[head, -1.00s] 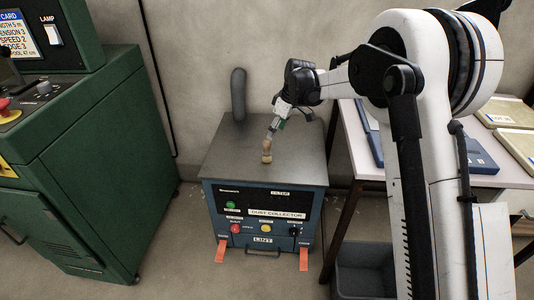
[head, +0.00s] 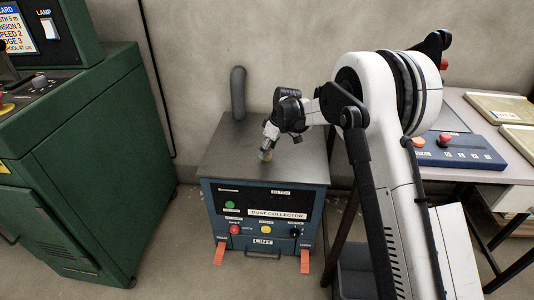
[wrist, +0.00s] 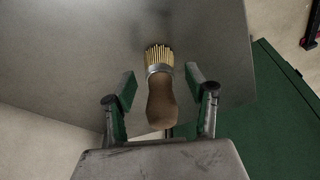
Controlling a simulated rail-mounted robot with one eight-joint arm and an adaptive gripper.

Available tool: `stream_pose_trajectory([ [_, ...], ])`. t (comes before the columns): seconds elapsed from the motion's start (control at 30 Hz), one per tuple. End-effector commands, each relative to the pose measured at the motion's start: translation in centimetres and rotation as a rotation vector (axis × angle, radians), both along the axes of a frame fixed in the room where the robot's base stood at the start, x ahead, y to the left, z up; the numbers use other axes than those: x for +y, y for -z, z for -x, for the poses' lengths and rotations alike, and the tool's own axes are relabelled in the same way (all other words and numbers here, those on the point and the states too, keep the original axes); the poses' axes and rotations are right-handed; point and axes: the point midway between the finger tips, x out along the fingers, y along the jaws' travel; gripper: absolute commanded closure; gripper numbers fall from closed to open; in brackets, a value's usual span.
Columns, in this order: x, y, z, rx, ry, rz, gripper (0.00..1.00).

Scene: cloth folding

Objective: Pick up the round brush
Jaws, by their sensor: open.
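The round brush (wrist: 160,95) has a brown wooden handle, a silver ferrule and pale bristles. In the wrist view it shows between the two fingers of my gripper (wrist: 160,92), with its bristles pointing away from the palm. In the head view the brush (head: 265,155) is mostly hidden behind my gripper (head: 268,143), with only its lower end showing over the top of the dust collector (head: 225,155). My gripper is open, with a gap on each side of the brush. I cannot tell how the brush is supported.
A dark pipe (head: 238,92) rises from the back of the dust collector's top. A green machine (head: 90,160) stands at the left. A table at the right holds a blue control box (head: 455,152) and trays (head: 500,106). The left part of the collector's top is clear.

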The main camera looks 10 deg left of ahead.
Motion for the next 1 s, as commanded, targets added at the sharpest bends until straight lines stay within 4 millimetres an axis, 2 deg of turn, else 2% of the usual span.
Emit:
stream_pose_trajectory([
  [0.1,0.32,1.27,-0.17,0.000,0.000,0.000,0.50],
  [0.33,0.37,1.28,-0.18,0.000,0.001,0.000,0.50],
  [0.7,0.36,1.26,-0.16,0.000,0.001,0.000,0.99],
  [1.0,0.37,1.06,-0.16,0.000,0.001,0.000,1.00],
])
